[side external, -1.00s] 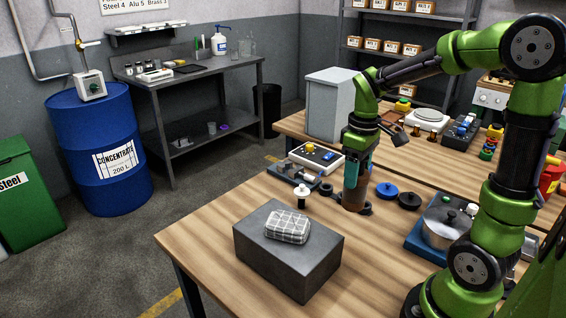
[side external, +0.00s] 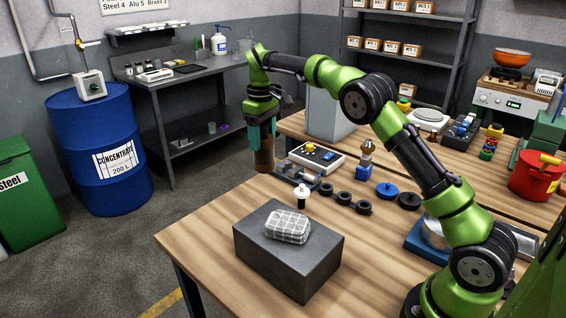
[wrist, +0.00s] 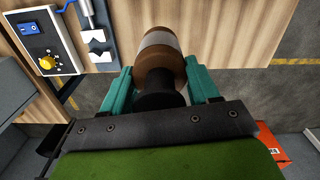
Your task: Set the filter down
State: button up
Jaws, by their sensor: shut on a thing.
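The filter appears to be the brown cylinder (side external: 264,160) in my gripper. In the wrist view, the cylinder (wrist: 163,58) has a pale band and a black end nearest the camera. My gripper (side external: 262,140), with teal fingers, is shut on it. In the wrist view, the gripper (wrist: 160,85) has one finger on each side of it. In the side view it is held in the air by the workbench's far left edge, with its axis close to vertical. How far it hangs above the bench is hard to tell.
The wooden bench (side external: 210,235) carries a grey block (side external: 285,262) with a checked packet (side external: 288,226). Behind stand a black-and-white piece (side external: 301,197), black rings (side external: 345,198), a blue disc (side external: 387,190), a switch box (side external: 316,157) and grey V-blocks (side external: 294,171). The front left of the bench is clear.

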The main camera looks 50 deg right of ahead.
aim_at(256, 170)
jog(key=shift+w+a+f, duration=0.35)
jog(key=shift+w+a, duration=0.35)
jog(key=shift+w, duration=0.05)
jog(key=shift+w+a+f, duration=0.1)
jog(key=shift+f, duration=0.25)
notch_tip(256, 170, down, 9)
jog(key=shift+f, duration=0.15)
jog(key=shift+f, duration=0.2)
jog(key=o, duration=1.2)
jog(key=shift+r, duration=0.15)
